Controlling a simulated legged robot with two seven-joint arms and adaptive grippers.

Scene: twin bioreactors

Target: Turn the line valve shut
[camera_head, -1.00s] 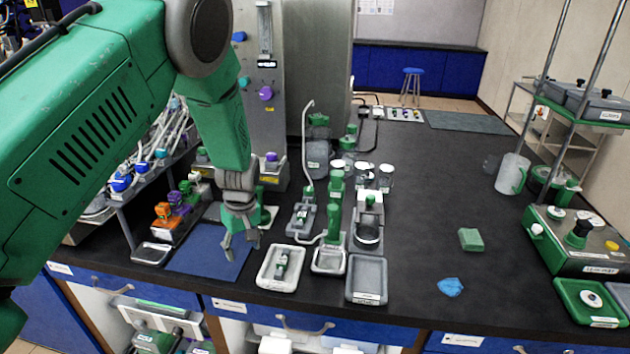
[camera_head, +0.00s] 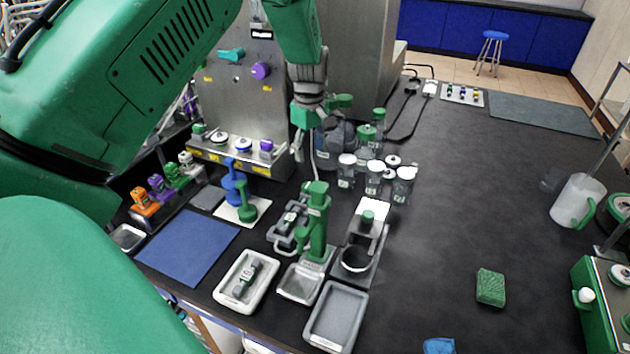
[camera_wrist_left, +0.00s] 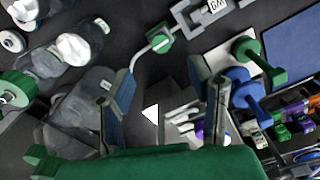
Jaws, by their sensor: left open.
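A small green fitting with a white mark (camera_wrist_left: 163,38) sits on a pale bent tube in the left wrist view; it looks like the line valve, but I cannot read a label. The tube (camera_head: 313,160) shows in the head view just below my left gripper (camera_head: 309,148), which hangs fingers down beside the clear bottles. In the left wrist view my left gripper (camera_wrist_left: 166,90) is open, with nothing between its fingers, and the green fitting lies beyond the fingertips. A teal handle (camera_head: 230,54) and a purple knob (camera_head: 261,71) are on the steel panel behind. My right gripper is not visible.
Clear bottles and lidded jars (camera_head: 373,178) crowd right of the gripper. A green stand (camera_head: 316,225), blue and green pieces on a white pad (camera_head: 242,208), and grey trays (camera_head: 337,318) stand in front. The blue mat (camera_head: 190,246) is bare. The bench's right middle is mostly clear.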

